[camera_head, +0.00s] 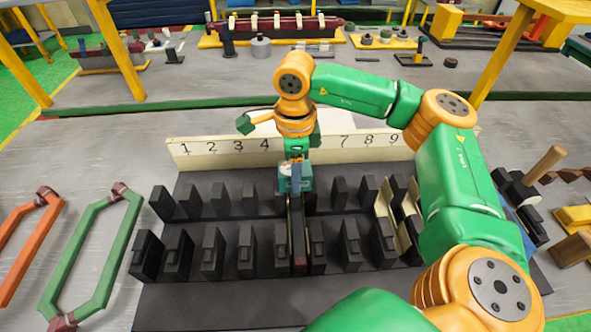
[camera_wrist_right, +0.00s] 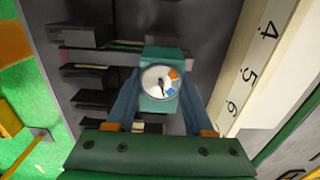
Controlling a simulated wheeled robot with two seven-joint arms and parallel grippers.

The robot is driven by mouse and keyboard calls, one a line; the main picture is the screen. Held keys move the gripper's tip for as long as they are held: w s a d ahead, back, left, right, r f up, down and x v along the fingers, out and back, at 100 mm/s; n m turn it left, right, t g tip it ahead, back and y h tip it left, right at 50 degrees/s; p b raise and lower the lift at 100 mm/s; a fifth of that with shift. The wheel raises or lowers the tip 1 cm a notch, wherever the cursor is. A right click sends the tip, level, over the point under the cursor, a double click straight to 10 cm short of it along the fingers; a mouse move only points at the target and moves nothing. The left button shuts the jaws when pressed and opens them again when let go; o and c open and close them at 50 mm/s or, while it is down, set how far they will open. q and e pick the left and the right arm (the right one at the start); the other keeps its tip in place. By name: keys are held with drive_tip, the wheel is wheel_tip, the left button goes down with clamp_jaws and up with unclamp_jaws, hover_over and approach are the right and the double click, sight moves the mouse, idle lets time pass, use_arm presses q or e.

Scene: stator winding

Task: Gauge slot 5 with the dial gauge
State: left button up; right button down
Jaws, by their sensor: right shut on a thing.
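My right gripper (camera_head: 297,160) points down over the back row of black stator teeth and is shut on the dial gauge. The dial gauge (camera_head: 296,180) is a small teal block. The right wrist view shows its round white dial (camera_wrist_right: 157,81) with coloured marks, between the two blue fingers. The stator (camera_head: 230,295) is a dark bed with two rows of black teeth. The gauge is over the fifth gap from the left, where a dark bar with a reddish front end (camera_head: 299,262) lies. Whether the gauge touches it is unclear. My left gripper is not in view.
A cream number board (camera_head: 220,153) stands behind the teeth; my arm hides its middle numbers. A green coil (camera_head: 80,265) and an orange coil (camera_head: 22,240) lie at the left. Cream pieces (camera_head: 388,210) sit among the right teeth. A wooden-handled tool (camera_head: 545,163) stands at the right.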

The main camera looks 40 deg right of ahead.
drive_tip(key=shift+f, duration=0.4)
idle(0.5)
drive_tip(key=shift+c, duration=1)
unclamp_jaws()
drive_tip(key=shift+r, duration=0.1)
wheel_tip(320, 180, up, 7)
drive_tip(key=shift+b, duration=0.7)
